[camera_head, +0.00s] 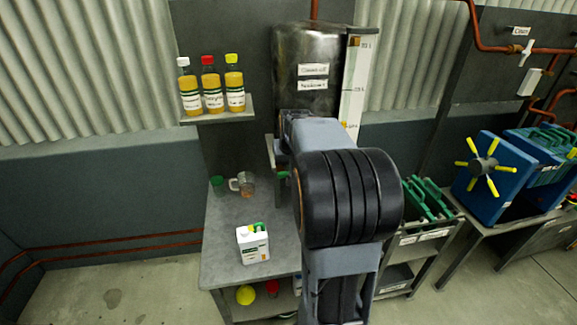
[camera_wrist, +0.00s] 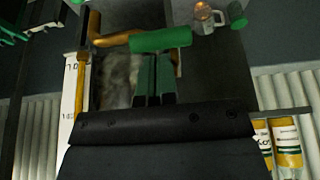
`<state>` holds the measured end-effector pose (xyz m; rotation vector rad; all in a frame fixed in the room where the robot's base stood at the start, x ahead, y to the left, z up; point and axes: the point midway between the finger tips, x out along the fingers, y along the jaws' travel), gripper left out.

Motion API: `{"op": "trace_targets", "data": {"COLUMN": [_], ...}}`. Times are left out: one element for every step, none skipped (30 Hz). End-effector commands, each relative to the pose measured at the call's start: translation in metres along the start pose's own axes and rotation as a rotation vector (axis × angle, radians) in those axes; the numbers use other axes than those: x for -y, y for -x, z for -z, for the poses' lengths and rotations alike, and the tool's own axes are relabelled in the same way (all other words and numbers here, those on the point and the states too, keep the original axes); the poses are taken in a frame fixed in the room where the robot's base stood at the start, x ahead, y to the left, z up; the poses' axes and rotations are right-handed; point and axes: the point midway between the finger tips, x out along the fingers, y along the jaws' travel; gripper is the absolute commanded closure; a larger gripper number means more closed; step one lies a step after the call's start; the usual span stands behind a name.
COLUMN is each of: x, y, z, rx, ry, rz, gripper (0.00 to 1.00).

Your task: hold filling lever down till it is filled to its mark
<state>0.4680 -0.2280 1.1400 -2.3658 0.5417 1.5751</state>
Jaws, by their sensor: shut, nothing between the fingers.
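A dark metal tank (camera_head: 310,55) with two labels hangs on the wall, and a white scale strip (camera_head: 357,80) runs down its right side. The fill level cannot be read clearly. In the wrist view a lever with a green grip (camera_wrist: 160,40) sits on brass pipework (camera_wrist: 115,41). My gripper (camera_wrist: 154,58) is shut and empty, its fingertips right at the green grip; I cannot tell whether they press on it. The wrist view also shows the strip (camera_wrist: 68,105) and a yellow tube (camera_wrist: 82,90). In the head view my arm hides the gripper and most of the lever.
A glass mug (camera_head: 243,184) and green cup (camera_head: 217,185) stand on the grey bench (camera_head: 222,225), with a white jug (camera_head: 252,243) in front. Several bottles (camera_head: 211,85) stand on a wall shelf. A cart (camera_head: 415,235) and blue machine (camera_head: 490,175) are to the right.

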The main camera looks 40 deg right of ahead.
Motion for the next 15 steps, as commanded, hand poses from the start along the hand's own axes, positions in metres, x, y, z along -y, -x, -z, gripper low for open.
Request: {"op": "trace_targets", "data": {"x": [0.000, 0.000, 0.000, 0.000, 0.000, 0.000, 0.000, 0.000, 0.000, 0.000, 0.000, 0.000, 0.000, 0.000, 0.000], "y": [-0.004, -0.007, -0.010, -0.012, -0.013, -0.015, -0.016, -0.017, -0.018, -0.018, -0.018, -0.018, -0.018, -0.018, -0.018], "z": [0.000, -0.001, -0.001, -0.001, -0.001, -0.002, -0.002, -0.002, -0.002, -0.002, -0.002, -0.002, -0.002, -0.002, -0.002], "rx": [0.001, 0.002, 0.002, 0.001, 0.000, 0.000, 0.000, 0.000, 0.000, 0.000, 0.000, 0.000, -0.001, -0.001, -0.001], "ry": [0.000, 0.000, 0.000, 0.000, 0.000, 0.000, 0.000, 0.000, 0.000, 0.000, 0.000, 0.000, 0.000, 0.000, 0.000], "rz": [0.000, 0.000, 0.000, 0.000, 0.000, 0.000, 0.000, 0.000, 0.000, 0.000, 0.000, 0.000, 0.000, 0.000, 0.000], "gripper": [1.00, 1.00, 1.00, 1.00, 1.00, 1.00, 1.00, 1.00, 1.00, 1.00, 1.00, 1.00, 1.00, 1.00, 1.00]}}
